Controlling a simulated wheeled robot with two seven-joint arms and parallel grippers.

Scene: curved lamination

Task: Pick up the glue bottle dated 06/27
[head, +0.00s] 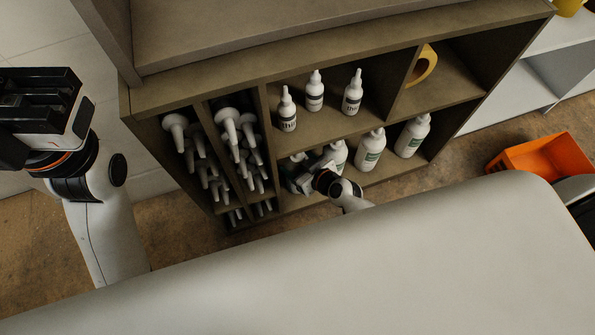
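Three white glue bottles with pointed caps and black-and-white labels stand in the upper shelf compartment: a left one (287,112), a middle one (314,93) and a right one (352,95). No date is readable. My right gripper (299,177) is inside the lower compartment at its left end, beside the bottles; its fingers are unclear. My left gripper (38,105) is left of the shelf, away from the bottles.
The wooden shelf (195,88) has narrow left compartments with several white nozzled items (228,120). A yellow roll (422,66) sits in the upper right compartment. An orange bin (543,157) stands at right. A pale surface (350,270) fills the foreground.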

